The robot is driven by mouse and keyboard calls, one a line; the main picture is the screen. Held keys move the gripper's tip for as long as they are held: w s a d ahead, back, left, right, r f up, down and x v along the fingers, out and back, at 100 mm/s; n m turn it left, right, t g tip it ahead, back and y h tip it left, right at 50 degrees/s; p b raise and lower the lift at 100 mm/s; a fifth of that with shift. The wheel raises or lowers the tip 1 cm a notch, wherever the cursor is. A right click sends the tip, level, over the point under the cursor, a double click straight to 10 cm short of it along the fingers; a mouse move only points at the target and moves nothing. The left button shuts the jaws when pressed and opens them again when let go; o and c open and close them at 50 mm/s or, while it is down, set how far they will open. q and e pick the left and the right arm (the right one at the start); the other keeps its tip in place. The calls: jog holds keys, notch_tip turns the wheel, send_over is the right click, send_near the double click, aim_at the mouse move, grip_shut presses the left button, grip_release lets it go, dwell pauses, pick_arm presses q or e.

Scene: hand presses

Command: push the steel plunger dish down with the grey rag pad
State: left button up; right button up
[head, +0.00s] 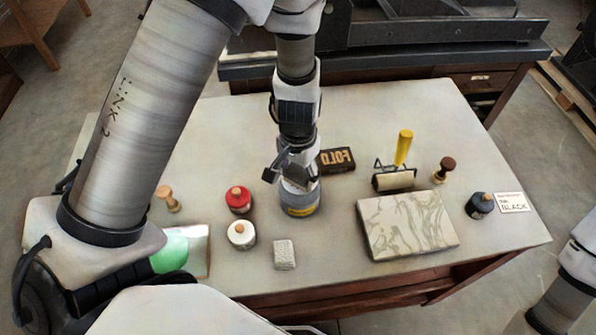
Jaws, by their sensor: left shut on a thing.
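My left gripper (289,172) points down over the grey can (301,207) with a yellow label, left of the table's middle. It is shut on the grey rag pad, which is mostly hidden between the fingers and the can top. The steel plunger dish on top of the can is largely covered by the gripper, so I cannot tell whether it is pressed down. My right gripper is out of view; only part of its arm shows at the lower right.
Close by stand a red-lidded jar (238,199), a white-lidded jar (241,235), a speckled grey block (285,254) and a FOLD box (337,160). To the right are a marbled slab (407,225), a roller (394,181) and a dark jar (480,206).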

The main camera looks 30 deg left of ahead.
pick_arm(q)
notch_tip(320, 180, up, 7)
jog(key=p, duration=0.6)
dwell(0.5)
